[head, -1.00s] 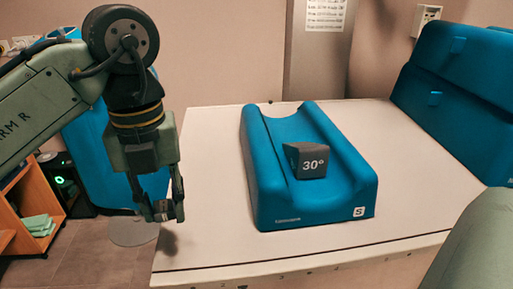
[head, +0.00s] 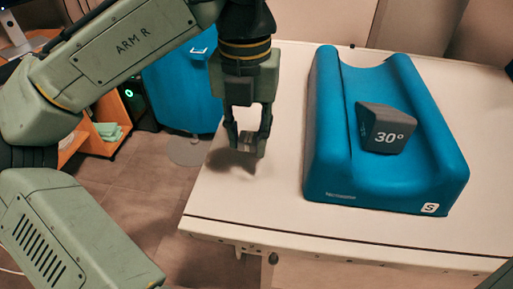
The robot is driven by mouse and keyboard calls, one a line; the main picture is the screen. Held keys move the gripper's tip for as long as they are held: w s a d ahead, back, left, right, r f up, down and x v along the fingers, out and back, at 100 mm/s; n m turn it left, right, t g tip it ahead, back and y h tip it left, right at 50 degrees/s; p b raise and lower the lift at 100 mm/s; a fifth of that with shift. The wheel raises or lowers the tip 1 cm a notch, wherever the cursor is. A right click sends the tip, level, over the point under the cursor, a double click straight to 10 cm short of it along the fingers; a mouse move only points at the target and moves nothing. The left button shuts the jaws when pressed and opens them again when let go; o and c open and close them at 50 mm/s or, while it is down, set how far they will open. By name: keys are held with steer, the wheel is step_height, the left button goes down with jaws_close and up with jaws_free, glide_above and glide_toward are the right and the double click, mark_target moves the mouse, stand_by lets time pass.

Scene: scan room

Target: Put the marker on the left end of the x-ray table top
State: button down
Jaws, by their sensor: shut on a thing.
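My gripper (head: 248,149) points down above the left end of the white x-ray table top (head: 238,199). It is shut on a small grey piece (head: 246,139), which I take to be the marker; its shape is mostly hidden by the fingers. A dark shadow of the gripper lies on the table top just below and left of the fingertips. The fingertips look a little above the surface, though the exact gap is hard to tell.
A blue cradle-shaped cushion (head: 334,180) stands right of my gripper, with a dark grey wedge marked 30° (head: 386,129) on it. A blue upright thing (head: 180,95) and a wooden shelf (head: 110,125) stand beyond the table's left edge. The table's left end is bare.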

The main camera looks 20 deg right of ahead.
mark_target(249, 149)
steer(key=shift+f, duration=2.65)
steer(key=shift+f, duration=0.1)
steer(key=shift+f, duration=0.1)
steer(key=c, duration=1.2)
jaws_free()
steer(key=shift+c, duration=0.2)
step_height(249, 149, up, 12)
steer(key=shift+r+p, duration=0.25)
steer(key=shift+p, duration=0.25)
